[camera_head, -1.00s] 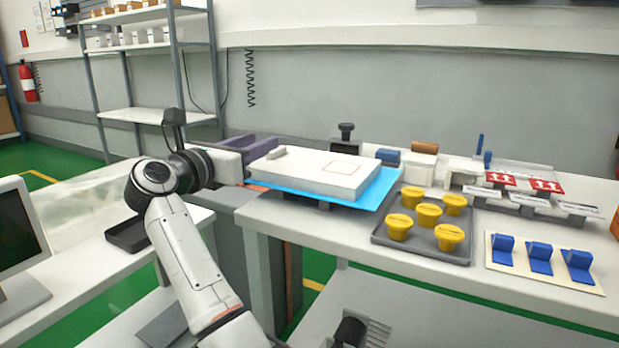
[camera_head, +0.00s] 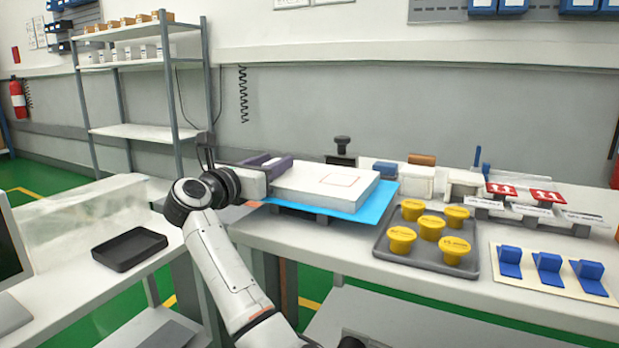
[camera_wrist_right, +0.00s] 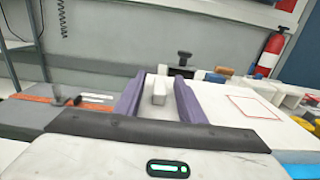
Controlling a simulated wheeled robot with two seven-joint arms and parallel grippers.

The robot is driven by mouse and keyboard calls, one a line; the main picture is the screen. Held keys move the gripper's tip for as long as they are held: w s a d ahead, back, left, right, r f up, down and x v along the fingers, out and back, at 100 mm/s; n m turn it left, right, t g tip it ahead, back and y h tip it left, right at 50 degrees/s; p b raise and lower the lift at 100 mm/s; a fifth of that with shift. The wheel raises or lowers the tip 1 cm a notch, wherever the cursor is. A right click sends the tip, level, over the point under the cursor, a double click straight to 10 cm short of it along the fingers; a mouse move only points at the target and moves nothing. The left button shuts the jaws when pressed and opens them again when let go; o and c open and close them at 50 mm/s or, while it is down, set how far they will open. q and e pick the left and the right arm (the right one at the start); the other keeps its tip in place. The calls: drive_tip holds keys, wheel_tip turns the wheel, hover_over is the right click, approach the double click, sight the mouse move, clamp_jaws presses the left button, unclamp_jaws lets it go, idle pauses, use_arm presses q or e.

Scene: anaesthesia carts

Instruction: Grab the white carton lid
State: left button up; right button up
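The white carton lid (camera_head: 325,186) is a flat white slab with a red rectangle outline and a small raised grip block near its left end. It lies over a blue sheet (camera_head: 372,208) on the bench. My right gripper (camera_head: 270,161) has purple fingers and reaches in from the left, low over the lid. In the right wrist view the lid (camera_wrist_right: 245,128) extends to the right. The grip block (camera_wrist_right: 159,89) stands between the two purple fingers (camera_wrist_right: 158,93). Narrow gaps show on both sides, so the gripper is open around it. My left gripper is not in view.
A grey tray of several yellow-capped pots (camera_head: 428,236) stands right of the lid. A card with blue clips (camera_head: 546,268) is further right. Small white blocks (camera_head: 420,180) and a black knob (camera_head: 342,145) stand behind. An empty black tray (camera_head: 129,249) lies on the left bench.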

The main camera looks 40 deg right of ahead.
clamp_jaws()
drive_tip(key=shift+r, duration=0.15)
